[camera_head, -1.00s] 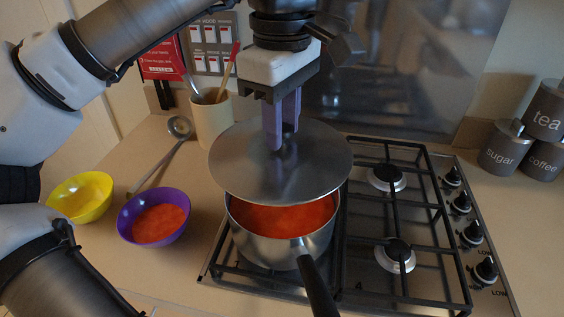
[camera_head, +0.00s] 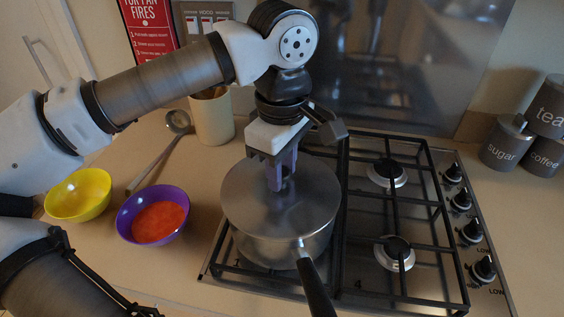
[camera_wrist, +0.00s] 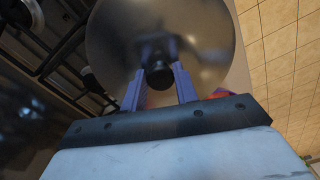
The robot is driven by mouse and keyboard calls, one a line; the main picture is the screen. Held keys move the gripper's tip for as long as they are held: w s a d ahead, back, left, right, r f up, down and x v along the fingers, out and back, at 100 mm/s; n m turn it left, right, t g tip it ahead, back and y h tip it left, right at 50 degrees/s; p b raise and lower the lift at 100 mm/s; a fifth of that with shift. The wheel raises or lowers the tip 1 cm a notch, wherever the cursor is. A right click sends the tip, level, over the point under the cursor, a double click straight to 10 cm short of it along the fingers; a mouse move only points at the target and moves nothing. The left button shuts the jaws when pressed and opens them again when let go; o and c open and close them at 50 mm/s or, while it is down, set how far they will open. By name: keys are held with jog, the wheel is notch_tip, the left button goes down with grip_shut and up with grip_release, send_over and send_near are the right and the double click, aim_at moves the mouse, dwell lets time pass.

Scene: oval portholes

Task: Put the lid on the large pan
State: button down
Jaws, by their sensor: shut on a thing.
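My gripper (camera_head: 281,184) points down and is shut on the lid's knob. The wrist view shows the dark knob (camera_wrist: 159,76) between my purple fingers (camera_wrist: 157,88), with the round lid (camera_wrist: 205,28) beyond. A little red shows past the lid's edge there. The pan stands on the left part of the hob, its black handle toward the front.
A purple bowl (camera_head: 126,222) with red contents and a yellow bowl (camera_head: 80,196) stand left of the hob. A ladle (camera_head: 155,166) lies behind them, beside a utensil pot (camera_head: 213,118). The right burners (camera_head: 388,173) are clear. Canisters (camera_head: 507,145) stand at the right.

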jog(key=shift+f, duration=0.1)
jog(key=shift+f+b, duration=0.15)
jog(key=shift+b, duration=0.15)
jog(key=c, duration=1.1)
grip_release()
notch_tip(320, 180, up, 13)
jog(key=shift+f+b, duration=0.2)
jog(key=shift+b, duration=0.55)
